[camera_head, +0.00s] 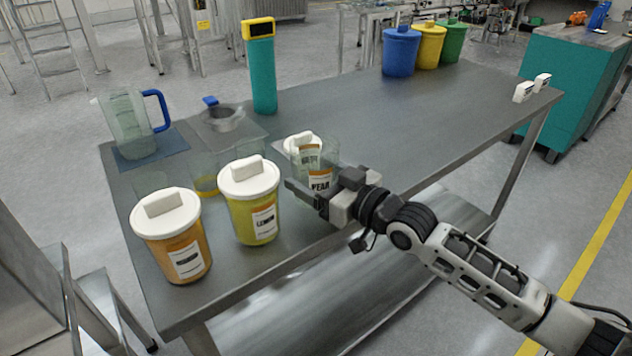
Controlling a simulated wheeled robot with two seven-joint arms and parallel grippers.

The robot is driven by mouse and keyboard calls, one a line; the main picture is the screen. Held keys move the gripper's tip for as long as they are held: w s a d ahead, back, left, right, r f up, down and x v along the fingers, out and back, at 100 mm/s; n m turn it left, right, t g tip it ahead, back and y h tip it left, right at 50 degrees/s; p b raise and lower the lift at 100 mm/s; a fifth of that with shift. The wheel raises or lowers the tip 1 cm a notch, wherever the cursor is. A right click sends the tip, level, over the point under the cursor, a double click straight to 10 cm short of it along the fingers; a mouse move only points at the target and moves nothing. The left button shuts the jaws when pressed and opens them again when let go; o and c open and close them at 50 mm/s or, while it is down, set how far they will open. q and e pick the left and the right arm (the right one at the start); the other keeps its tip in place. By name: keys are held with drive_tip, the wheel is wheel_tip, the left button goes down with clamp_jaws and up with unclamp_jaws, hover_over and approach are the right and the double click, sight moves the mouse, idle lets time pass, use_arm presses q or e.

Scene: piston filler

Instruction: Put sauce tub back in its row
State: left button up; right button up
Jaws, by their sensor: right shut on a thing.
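My right gripper (318,196) reaches in from the right at the front edge of the steel table. It is shut on a clear tub labelled PEAR (320,181). The tub looks upright, with its lower part hidden by the gripper. Behind it, overlapping in the view, is another tub with a white lid (301,140) and a partly hidden label. To the left stand a yellow tub with a white lid (262,220) and an orange tub with a white lid (186,252). I cannot tell whether the held tub touches the table. My left gripper is out of view.
Blue (400,52), yellow (429,46) and green (451,42) bins stand at the far end. The table's middle is clear.

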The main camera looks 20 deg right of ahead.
drive_tip(key=shift+f, duration=0.45)
drive_tip(key=shift+f, duration=0.15)
drive_tip(key=o, duration=1.4)
drive_tip(key=v, duration=1.2)
drive_tip(key=s+a+f+m+g+h, duration=0.1)
drive_tip(key=s+a+f, duration=0.1)
drive_tip(key=s+f, duration=0.2)
drive_tip(key=s+a+f+m+g+h, duration=0.2)
drive_tip(key=s+a+f, duration=0.1)
drive_tip(key=s+f, duration=0.2)
drive_tip(key=s+a+f+m+g+h, duration=0.1)
drive_tip(key=s+a+f+h, duration=0.1)
drive_tip(key=s+f, duration=0.3)
drive_tip(key=shift+a+f, duration=0.25)
drive_tip(key=shift+f, duration=0.35)
drive_tip(key=shift+a+f, duration=0.2)
drive_tip(key=shift+f, duration=0.4)
drive_tip(key=shift+a+f, duration=0.25)
drive_tip(key=shift+f, duration=0.35)
